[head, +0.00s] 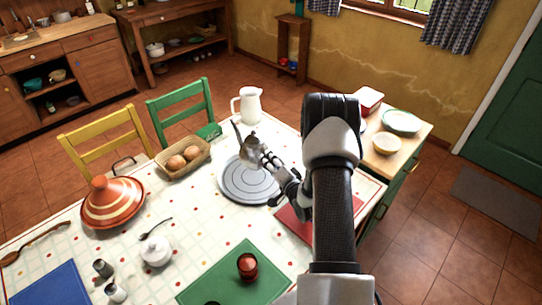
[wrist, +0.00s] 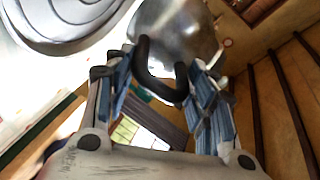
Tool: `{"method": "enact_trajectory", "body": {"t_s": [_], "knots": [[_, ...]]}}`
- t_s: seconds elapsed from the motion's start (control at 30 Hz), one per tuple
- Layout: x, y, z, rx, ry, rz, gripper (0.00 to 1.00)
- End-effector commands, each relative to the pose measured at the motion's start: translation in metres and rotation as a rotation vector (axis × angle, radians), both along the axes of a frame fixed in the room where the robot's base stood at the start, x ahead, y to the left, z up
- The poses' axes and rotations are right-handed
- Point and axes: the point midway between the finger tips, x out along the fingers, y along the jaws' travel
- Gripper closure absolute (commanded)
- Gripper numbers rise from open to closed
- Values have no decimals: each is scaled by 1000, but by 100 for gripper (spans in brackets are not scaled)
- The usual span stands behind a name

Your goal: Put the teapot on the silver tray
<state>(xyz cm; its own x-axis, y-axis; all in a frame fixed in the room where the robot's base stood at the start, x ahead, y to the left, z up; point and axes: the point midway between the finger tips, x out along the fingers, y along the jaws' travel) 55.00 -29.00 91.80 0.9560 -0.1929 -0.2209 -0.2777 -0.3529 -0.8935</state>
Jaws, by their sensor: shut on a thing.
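The metal teapot (head: 252,150) has a long spout pointing to the upper left. My gripper (head: 267,161) is shut on its black handle, which sits between the fingers in the wrist view (wrist: 158,85). The teapot's shiny body (wrist: 180,35) shows beyond the fingertips. The round silver tray (head: 248,188) lies on the table; the teapot appears over its far part in the head view. In the wrist view the tray (wrist: 75,22) is at the upper left, beside the teapot. I cannot tell whether the teapot touches it.
A white pitcher (head: 248,105) stands behind the tray, and a bread basket (head: 183,160) is to its left. A red mat (head: 293,220) is on the right, partly under my arm. A green mat (head: 225,280) with a red cup (head: 247,267) lies in front.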

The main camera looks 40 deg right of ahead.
Motion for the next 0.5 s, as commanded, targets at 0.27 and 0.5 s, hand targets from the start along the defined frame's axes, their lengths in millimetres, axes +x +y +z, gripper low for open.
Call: {"method": "enact_trajectory", "body": {"t_s": [0.27,0.5], "knots": [[2,-1,-39,-4,-11,0,100],[2,-1,-51,-4,-10,1,100]]}}
